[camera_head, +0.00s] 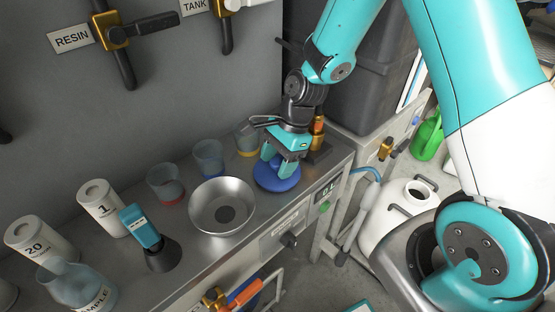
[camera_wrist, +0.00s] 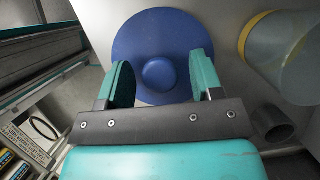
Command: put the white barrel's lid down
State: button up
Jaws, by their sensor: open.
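A blue round lid (camera_head: 277,178) with a central knob lies flat on the metal bench, right of the steel bowl. In the wrist view the lid (camera_wrist: 158,32) shows its blue disc and knob. My gripper (camera_head: 279,172) is directly over it, fingers pointing down. In the wrist view my gripper (camera_wrist: 160,80) has its two teal fingers apart, one on each side of the knob, with a gap to it. The white barrel (camera_head: 392,218) stands on the floor right of the bench, with a dark round opening on top and dark handles.
A steel bowl (camera_head: 222,206) and several clear beakers, including a yellow-banded one (camera_head: 248,141), stand close to the lid. A bottle in a dark stand is just behind my gripper. A green watering can (camera_head: 428,137) stands beyond the barrel.

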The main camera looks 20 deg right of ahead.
jog(key=s+p+v, duration=0.1)
jog(key=v, duration=1.1)
jog(key=s+a+r+n, duration=0.4)
jog(key=s+r+n, duration=0.2)
jog(key=s+n, duration=0.3)
jog(key=s+a+r+n+t, duration=0.1)
jog(key=s+a+r+n, duration=0.4)
jog(key=s+n, duration=0.4)
jog(key=n, duration=0.4)
jog(key=shift+s+r+n, duration=0.35)
jog(key=shift+n, duration=0.05)
jog(key=shift+a, duration=0.15)
